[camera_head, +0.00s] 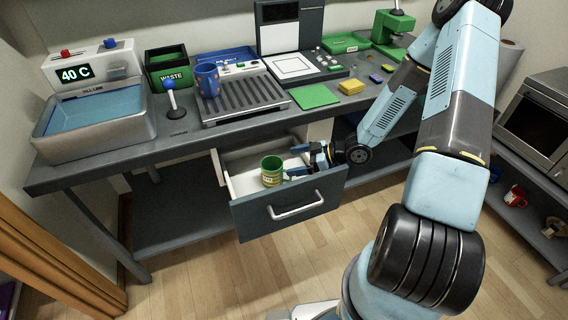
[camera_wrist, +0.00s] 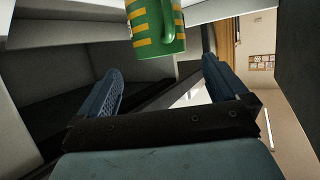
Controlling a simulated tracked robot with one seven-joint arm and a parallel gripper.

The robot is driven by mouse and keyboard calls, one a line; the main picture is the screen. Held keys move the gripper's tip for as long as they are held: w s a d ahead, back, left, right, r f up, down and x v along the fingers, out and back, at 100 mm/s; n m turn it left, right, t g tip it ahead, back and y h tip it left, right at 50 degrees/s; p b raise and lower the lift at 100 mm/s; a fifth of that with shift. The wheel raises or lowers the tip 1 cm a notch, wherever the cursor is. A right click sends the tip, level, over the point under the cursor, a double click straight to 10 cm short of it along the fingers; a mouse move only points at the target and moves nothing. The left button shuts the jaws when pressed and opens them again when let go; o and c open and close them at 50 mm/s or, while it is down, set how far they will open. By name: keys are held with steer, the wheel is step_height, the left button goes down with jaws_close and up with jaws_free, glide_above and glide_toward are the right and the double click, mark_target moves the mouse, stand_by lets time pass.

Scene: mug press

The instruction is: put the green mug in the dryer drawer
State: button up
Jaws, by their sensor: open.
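The green mug (camera_head: 271,171) with yellow bands stands upright inside the open dryer drawer (camera_head: 284,212), towards its middle. It also shows at the top of the wrist view (camera_wrist: 156,28), cut off by the frame edge, beyond the fingers. My gripper (camera_head: 304,160) is at the right side of the drawer, to the right of the mug. In the wrist view its two blue fingers (camera_wrist: 160,92) are spread apart with nothing between them, and a gap separates them from the mug.
A drying rack (camera_head: 245,97) with a blue mug (camera_head: 207,79) is on the counter above. A water basin (camera_head: 92,115) is at the left, a green pad (camera_head: 314,96) and yellow sponge (camera_head: 351,87) at the right. The drawer's front handle (camera_head: 296,206) faces open floor.

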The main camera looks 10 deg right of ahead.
steer(key=w+d+r+m+t+h, duration=0.1)
steer(key=w+d+r+h, duration=0.25)
steer(key=d+r, duration=0.2)
steer(key=w+d+r+m+t+h, duration=0.2)
steer(key=d+r+h, duration=0.3)
steer(key=d, duration=0.1)
steer(key=s+d+r+m+t+h, duration=0.1)
steer(key=d+r+m+h, duration=0.15)
steer(key=r, duration=0.55)
steer(key=s+d+r+m+h, duration=0.2)
steer(key=d+r+h, duration=0.1)
steer(key=r, duration=0.5)
steer(key=s+r+m+h, duration=0.2)
steer(key=s+r+m, duration=0.2)
steer(key=s+r, duration=0.7)
steer(key=s+a+r+m+y, duration=0.1)
steer(key=s+a+r+m, duration=0.1)
steer(key=s, duration=0.5)
steer(key=s+a+r+m+g+y, duration=0.1)
steer(key=s+a+r+y, duration=0.1)
steer(key=s, duration=0.6)
steer(key=shift+s+a+r+m+g, duration=0.15)
steer(key=shift+a+r+m+g, duration=0.3)
steer(key=shift+a, duration=0.35)
steer(key=shift+c, duration=0.5)
